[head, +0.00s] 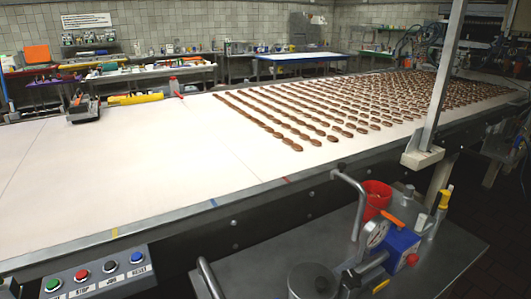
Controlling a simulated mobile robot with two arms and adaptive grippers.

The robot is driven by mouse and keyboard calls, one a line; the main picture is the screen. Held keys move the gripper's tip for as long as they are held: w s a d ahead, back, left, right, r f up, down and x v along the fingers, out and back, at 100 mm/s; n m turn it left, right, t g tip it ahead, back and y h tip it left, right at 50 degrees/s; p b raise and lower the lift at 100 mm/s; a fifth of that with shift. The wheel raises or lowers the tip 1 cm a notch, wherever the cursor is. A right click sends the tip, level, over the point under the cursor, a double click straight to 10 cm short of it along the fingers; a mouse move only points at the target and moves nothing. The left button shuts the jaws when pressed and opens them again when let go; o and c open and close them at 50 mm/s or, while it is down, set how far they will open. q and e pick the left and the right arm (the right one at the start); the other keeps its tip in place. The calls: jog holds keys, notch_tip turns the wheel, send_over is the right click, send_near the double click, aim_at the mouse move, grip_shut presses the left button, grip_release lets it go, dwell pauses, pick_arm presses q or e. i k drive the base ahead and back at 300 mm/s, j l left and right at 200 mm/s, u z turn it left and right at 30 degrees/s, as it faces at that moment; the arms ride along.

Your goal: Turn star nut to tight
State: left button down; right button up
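I cannot make out a star nut for certain in the head view. The nearest machine is a metal unit on a grey cart (265,248) at the lower right. It has a round grey lidded vessel (313,281), a white-faced pressure gauge (376,233), a blue block (403,246) with a red knob, and a bent metal pipe (352,190). The vessel is cut off by the bottom edge. Neither of my grippers is in view.
A long white conveyor (130,180) carries rows of brown biscuits at its far right. A button panel (95,279) stands at the lower left. A red cup (376,196) is on the cart. A metal post (446,75) rises at the right. Benches line the back wall.

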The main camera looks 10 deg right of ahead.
aim_at(352, 279)
jog(key=j+z, duration=0.3)
jog(key=z, duration=0.2)
jog(key=k+j+z, duration=0.15)
jog(key=j+z, duration=0.15)
jog(key=z, duration=0.2)
jog(key=k+j+z, duration=0.15)
jog(key=z, duration=0.35)
jog(key=j, duration=0.1)
